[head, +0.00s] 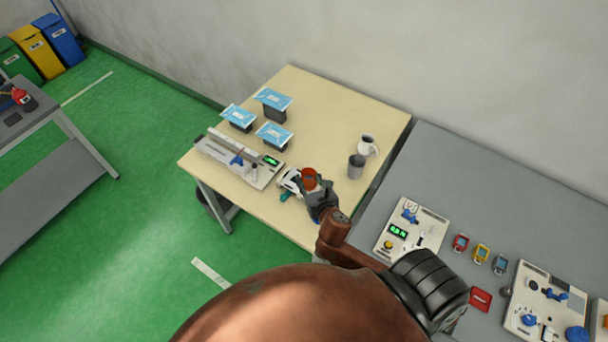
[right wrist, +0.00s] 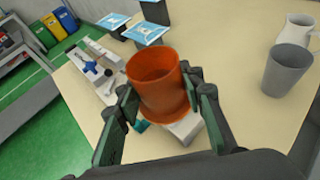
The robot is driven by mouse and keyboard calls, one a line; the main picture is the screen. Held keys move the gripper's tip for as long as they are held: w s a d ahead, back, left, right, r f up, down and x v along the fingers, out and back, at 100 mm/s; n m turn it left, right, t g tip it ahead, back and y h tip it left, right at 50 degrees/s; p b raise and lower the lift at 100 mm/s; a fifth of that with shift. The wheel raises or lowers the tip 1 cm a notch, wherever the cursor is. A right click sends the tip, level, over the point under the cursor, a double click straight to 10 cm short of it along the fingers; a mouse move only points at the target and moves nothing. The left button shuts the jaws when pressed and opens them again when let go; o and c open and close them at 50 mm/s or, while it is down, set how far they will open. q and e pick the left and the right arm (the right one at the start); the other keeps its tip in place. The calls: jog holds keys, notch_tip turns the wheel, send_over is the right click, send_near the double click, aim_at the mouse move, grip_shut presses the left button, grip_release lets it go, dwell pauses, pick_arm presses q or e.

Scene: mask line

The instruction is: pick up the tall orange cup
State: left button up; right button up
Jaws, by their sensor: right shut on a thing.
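The tall orange cup (right wrist: 158,85) is upright between the fingers of my right gripper (right wrist: 160,102) in the right wrist view. The fingers press on both its sides. In the head view the cup (head: 309,179) shows as a small orange shape at the tip of my right gripper (head: 314,192), over the front of the cream table (head: 340,105). A white object lies close under the cup; I cannot tell whether the cup is clear of it. My left gripper is not in view.
A grey cup (head: 356,167) and a white jug (head: 367,146) stand right of the orange cup. A white device (head: 240,160) and several blue-topped boxes (head: 274,135) are to the left. A grey table (head: 470,185) with devices adjoins at the right.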

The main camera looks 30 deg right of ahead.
aim_at(313, 182)
jog(key=shift+d+v, duration=0.2)
jog(key=shift+v, duration=0.75)
jog(key=shift+d+v, duration=0.2)
jog(key=shift+v, duration=0.75)
jog(key=shift+s+r, duration=0.1)
jog(key=shift+r, duration=0.05)
